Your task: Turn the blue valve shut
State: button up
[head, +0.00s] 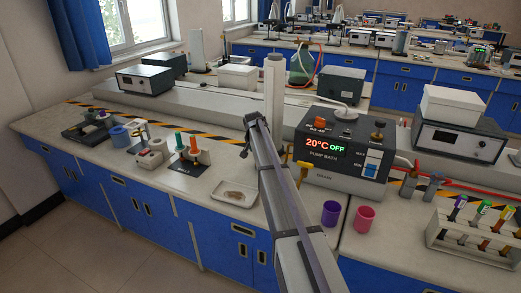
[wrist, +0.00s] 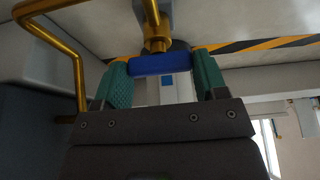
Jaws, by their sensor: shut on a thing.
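The blue valve handle (wrist: 152,65) is a short bar in front of a brass fitting, seen in the wrist view. My gripper (wrist: 163,68) has its green-padded fingers at the two ends of the bar, one on each side, and is shut on it. The bar lies nearly level across the picture, slightly higher at the right. A brass stem (wrist: 154,30) rises behind it. In the head view my arm reaches over the bench and the valve cannot be made out.
A brass pipe (wrist: 76,45) bends close by at the left of the wrist view. In the head view, a pump bath (head: 340,150) stands right of my arm, with a purple cup (head: 331,213) and a pink cup (head: 364,218) before it. A tray (head: 234,194) lies left.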

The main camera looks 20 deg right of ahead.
jog(key=shift+m, duration=0.3)
jog(key=o, duration=0.9)
jog(key=shift+o, duration=0.2)
jog(key=p+v, duration=1)
jog(key=shift+a+r, duration=0.15)
jog(key=shift+r, duration=0.2)
